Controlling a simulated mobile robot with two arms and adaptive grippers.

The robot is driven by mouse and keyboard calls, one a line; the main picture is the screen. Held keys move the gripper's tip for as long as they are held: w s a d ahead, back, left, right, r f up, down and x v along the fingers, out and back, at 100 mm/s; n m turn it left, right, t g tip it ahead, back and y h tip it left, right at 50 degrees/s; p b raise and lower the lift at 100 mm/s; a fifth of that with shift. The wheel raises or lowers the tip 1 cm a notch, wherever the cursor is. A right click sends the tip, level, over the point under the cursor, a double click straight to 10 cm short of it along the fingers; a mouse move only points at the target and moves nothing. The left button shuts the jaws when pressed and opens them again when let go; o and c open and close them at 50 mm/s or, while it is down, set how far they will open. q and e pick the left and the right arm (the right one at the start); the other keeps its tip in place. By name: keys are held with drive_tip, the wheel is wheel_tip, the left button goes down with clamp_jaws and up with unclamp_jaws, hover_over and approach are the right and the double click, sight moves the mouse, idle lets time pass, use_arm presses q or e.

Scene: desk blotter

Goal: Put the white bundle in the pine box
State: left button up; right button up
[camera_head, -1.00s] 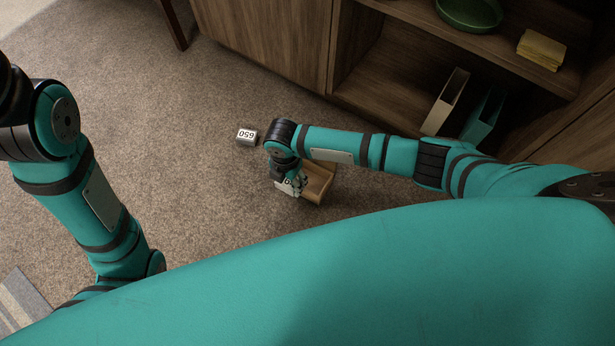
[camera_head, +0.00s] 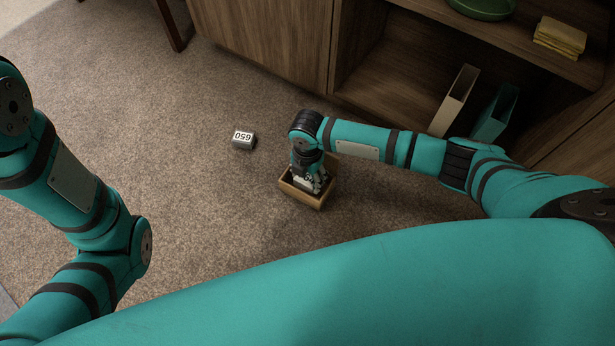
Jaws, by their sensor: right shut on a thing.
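The pine box (camera_head: 303,197) is a small open wooden box on the carpet, near the middle of the head view. My right gripper (camera_head: 314,184) points down into the box opening and is shut. A bit of white, the white bundle (camera_head: 302,183), shows at its fingers, inside the outline of the box rim. The gripper and wrist hide most of the bundle. I cannot tell whether the bundle touches the box floor. My left arm is at the left, but its gripper is outside the view.
A small dark block with a white label reading 650 (camera_head: 243,140) lies on the carpet left of the box. A wooden shelf unit (camera_head: 365,75) stands behind, holding a beige file holder (camera_head: 454,101), a teal one (camera_head: 495,113) and yellow cloths (camera_head: 560,37).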

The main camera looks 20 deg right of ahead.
drive_tip(key=shift+f, duration=0.55)
drive_tip(key=o, duration=0.7)
